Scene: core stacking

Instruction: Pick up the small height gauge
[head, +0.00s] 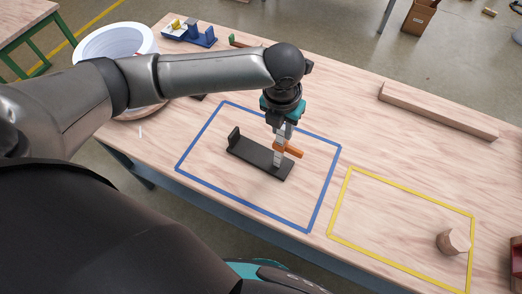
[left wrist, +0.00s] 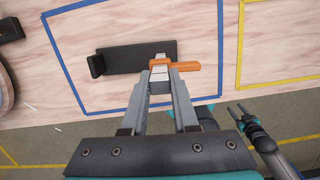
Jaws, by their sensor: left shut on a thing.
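The small height gauge is an upright grey piece with an orange crossbar (head: 291,149), at the right end of a black plate (head: 252,152) with an upturned left end. It also shows in the left wrist view, where its orange bar (left wrist: 180,65) points right. My left gripper (head: 281,133) comes down from above and is shut on the gauge's grey upright; its fingers (left wrist: 160,80) hide part of it. I cannot tell whether the gauge touches the plate. My right gripper (left wrist: 239,112) shows in the left wrist view, open and empty, away from the table.
Blue tape (head: 325,185) outlines the area around the plate. A long wooden bar (head: 437,110) lies at the back right. A white round container (head: 115,42) and small blue parts (head: 200,37) sit at the left.

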